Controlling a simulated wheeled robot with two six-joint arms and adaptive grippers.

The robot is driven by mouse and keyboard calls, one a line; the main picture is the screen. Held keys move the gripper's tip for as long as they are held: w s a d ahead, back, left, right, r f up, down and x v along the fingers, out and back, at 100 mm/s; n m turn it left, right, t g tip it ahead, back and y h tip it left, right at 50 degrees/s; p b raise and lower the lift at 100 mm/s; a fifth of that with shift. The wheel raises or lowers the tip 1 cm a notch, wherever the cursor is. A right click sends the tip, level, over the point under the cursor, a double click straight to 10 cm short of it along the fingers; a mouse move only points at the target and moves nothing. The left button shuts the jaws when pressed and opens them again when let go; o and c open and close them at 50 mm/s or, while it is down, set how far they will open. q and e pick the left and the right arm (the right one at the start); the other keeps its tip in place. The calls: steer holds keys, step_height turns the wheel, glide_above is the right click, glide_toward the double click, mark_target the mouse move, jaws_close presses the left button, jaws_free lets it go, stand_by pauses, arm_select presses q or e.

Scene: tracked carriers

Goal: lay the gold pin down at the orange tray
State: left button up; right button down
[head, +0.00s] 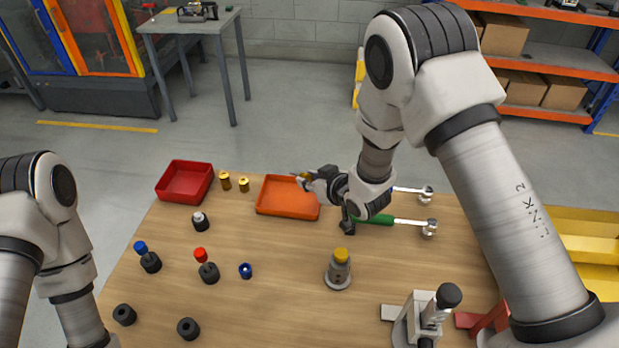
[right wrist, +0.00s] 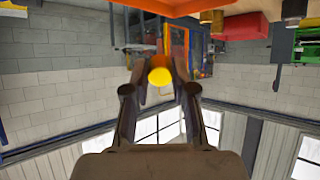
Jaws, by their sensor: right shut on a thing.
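My right gripper (head: 307,180) is shut on a gold pin and holds it above the back right part of the orange tray (head: 286,211). In the right wrist view the gold pin's round yellow end (right wrist: 160,77) shows between the two fingers (right wrist: 160,85). The orange tray (right wrist: 165,8) also shows at the top of that view. The tray looks empty in the head view. Two other gold pins, one left (head: 225,180) and one right (head: 243,184), stand on the table left of the tray. My left arm is at the left edge; its gripper is out of the picture.
A red tray (head: 185,182) stands at the back left. A green-handled hammer-like tool (head: 375,219) lies right of the orange tray. A grey holder with a yellow top (head: 339,268) stands in front. Several black holders and rings stand front left. A clamp (head: 430,315) is front right.

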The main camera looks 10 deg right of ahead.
step_height(320, 180, down, 7)
steer(key=b, duration=0.5)
steer(key=shift+f, duration=0.2)
steer(key=c, duration=0.9)
jaws_free()
steer(key=shift+s, duration=0.1)
steer(key=shift+o, duration=0.2)
steer(key=v, duration=1.2)
